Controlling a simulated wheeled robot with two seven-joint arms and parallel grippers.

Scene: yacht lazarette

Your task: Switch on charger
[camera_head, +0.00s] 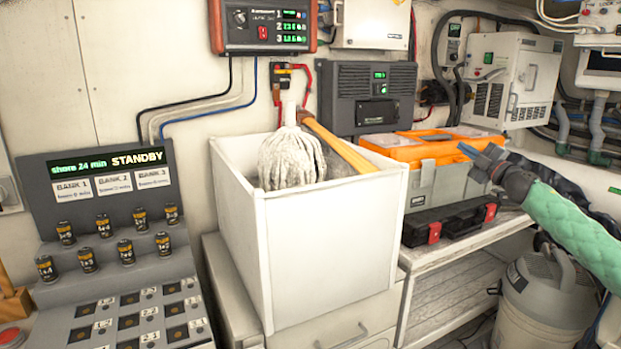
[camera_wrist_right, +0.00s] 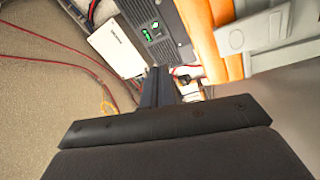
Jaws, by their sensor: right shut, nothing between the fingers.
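A dark grey finned unit (camera_head: 366,98) with a small lit green display is on the wall behind the white bin. It looks like the charger, though I cannot read a label on it. The unit (camera_wrist_right: 160,30) also shows at the top of the right wrist view, with green lit digits. My right gripper (camera_head: 476,156) is shut and empty, in front of the orange and grey toolbox, to the right of the unit and apart from it. Its closed fingers (camera_wrist_right: 157,84) point up the wrist view toward the unit. My left gripper is in neither view.
A white bin (camera_head: 324,258) holding a mop (camera_head: 290,158) stands before the unit. The orange-topped toolbox (camera_head: 432,150) and a black case (camera_head: 450,222) are beside it. A red-framed panel (camera_head: 262,25) is above; a STANDBY console (camera_head: 110,165) is at left.

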